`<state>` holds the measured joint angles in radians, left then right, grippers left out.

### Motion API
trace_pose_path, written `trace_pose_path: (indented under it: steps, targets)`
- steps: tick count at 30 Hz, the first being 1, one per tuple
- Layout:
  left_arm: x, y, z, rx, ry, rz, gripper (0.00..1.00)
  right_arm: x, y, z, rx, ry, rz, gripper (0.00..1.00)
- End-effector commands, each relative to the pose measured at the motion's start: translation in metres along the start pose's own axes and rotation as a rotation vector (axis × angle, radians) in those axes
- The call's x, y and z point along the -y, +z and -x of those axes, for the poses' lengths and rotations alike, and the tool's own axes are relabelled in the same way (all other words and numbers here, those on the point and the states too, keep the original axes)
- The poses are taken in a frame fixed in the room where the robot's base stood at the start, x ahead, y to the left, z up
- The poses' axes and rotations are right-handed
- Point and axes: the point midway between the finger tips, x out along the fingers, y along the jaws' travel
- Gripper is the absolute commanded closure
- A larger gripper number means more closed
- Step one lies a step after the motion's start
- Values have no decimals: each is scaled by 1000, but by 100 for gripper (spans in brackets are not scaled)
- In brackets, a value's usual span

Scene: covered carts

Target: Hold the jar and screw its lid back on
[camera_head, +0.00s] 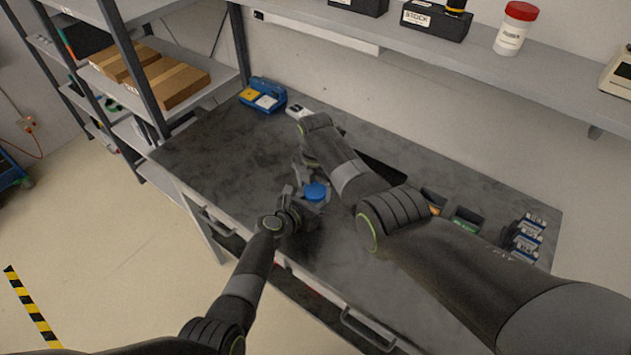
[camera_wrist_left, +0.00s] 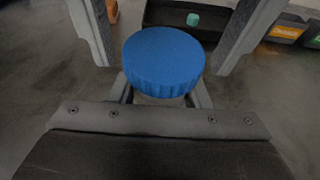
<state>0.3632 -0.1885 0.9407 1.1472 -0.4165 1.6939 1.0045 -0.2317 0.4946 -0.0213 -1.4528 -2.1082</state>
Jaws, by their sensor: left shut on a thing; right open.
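The blue lid (camera_wrist_left: 163,60) sits on top of the jar (camera_wrist_left: 160,100), and only a pale strip of the jar shows beneath it. The lid (camera_head: 315,191) also shows over the bench in the head view. My left gripper (camera_head: 302,203) is shut on the jar below the lid, its fingers on either side in the left wrist view. My right gripper (camera_wrist_left: 168,45) is open, with one finger left and one right of the lid, apart from it. I cannot tell whether the lid is threaded. The jar's body is mostly hidden.
The dark workbench (camera_head: 215,150) has free room at left. A blue case (camera_head: 263,95) stands at its back left, and small bins (camera_head: 467,219) at right. A dark tray (camera_wrist_left: 215,33) holds a teal object (camera_wrist_left: 193,19). A wall shelf (camera_head: 450,58) overhangs the back.

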Motion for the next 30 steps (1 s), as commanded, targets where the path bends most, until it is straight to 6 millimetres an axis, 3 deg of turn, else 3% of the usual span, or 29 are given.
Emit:
trace_pose_path:
  steps: [8,18,23,30]
  targets:
    - [0,0,0,0,0,0,100,0,0,0,0,0,0,30]
    - [0,0,0,0,0,0,100,0,0,0,0,-1,0,74]
    - [0,0,0,0,1,0,100,0,0,0,0,-1,-45,74]
    - [0,0,0,0,1,0,100,0,0,-1,0,-2,-375,74]
